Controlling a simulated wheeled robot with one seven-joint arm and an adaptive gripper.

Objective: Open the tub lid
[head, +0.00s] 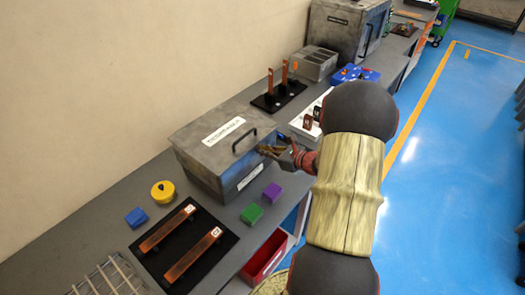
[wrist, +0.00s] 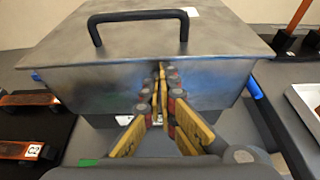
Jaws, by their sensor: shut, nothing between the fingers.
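The tub (head: 208,168) is a grey metal box on the workbench, with a white label on its lid and another low on its front. Its lid (head: 196,133) is down, with a dark bar handle (head: 246,140) at the front edge. In the wrist view the lid (wrist: 218,42) and the arched handle (wrist: 138,16) are above my gripper (wrist: 161,68). The fingers are shut and empty, pointing at the tub's front wall below the handle. In the head view my gripper (head: 268,150) is just right of the tub's front. I cannot tell whether the fingertips touch the wall.
A green block (head: 251,214) and a purple block (head: 272,191) lie before the tub. A yellow round container (head: 163,191), a blue block (head: 136,217) and a black mat (head: 160,262) with copper bars are left. A white tray (head: 298,126) and a grey bin (head: 316,66) stand beyond.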

